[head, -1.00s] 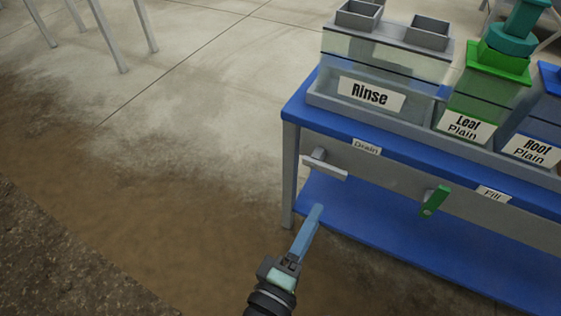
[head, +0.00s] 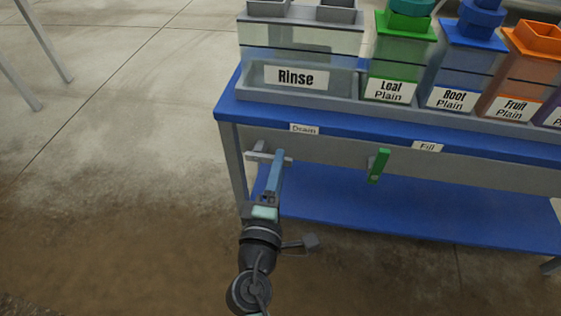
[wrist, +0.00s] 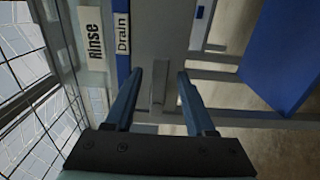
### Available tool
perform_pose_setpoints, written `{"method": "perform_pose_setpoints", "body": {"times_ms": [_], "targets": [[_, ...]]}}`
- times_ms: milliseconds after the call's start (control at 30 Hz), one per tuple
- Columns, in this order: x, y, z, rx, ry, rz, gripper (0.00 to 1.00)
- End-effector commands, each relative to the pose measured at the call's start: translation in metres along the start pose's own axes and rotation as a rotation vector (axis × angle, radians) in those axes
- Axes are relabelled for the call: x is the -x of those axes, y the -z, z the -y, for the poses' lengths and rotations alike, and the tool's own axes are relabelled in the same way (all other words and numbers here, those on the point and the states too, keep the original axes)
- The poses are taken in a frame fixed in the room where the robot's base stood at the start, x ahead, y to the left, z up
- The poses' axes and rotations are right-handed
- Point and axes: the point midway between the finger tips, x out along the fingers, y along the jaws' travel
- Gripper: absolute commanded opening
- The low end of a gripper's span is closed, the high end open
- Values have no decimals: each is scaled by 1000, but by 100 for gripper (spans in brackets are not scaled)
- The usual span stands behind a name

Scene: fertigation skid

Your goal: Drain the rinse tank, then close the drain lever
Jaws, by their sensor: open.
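The clear rinse tank (head: 300,42) stands at the bench's left end, above a "Rinse" label (head: 296,77); I cannot tell its liquid level for sure. Below the "Drain" label (head: 304,129), the grey drain lever (head: 256,155) lies roughly horizontal on the bench front, partly hidden by my gripper in the head view. My gripper (head: 279,154) is open in front of it, its blue fingers pointing at the bench. In the wrist view, the lever (wrist: 159,84) shows between the two fingers, with gaps at both sides; I see no contact.
A green lever (head: 379,165) hangs steeply under the "Fill" label (head: 427,146), right of my gripper. Leaf (head: 403,60), Root (head: 472,65) and Fruit (head: 525,75) tanks line the bench. A blue lower shelf (head: 400,215) lies beneath.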

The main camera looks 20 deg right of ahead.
Motion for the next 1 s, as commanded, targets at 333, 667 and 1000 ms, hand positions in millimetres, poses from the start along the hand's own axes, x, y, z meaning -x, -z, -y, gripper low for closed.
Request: {"method": "perform_pose_setpoints", "body": {"times_ms": [333, 667, 1000], "targets": [[-27, -1, 0, 1, 0, 1, 55], [-27, 0, 0, 0, 1, 1, 39], [-27, 0, 0, 0, 1, 1, 0]]}}
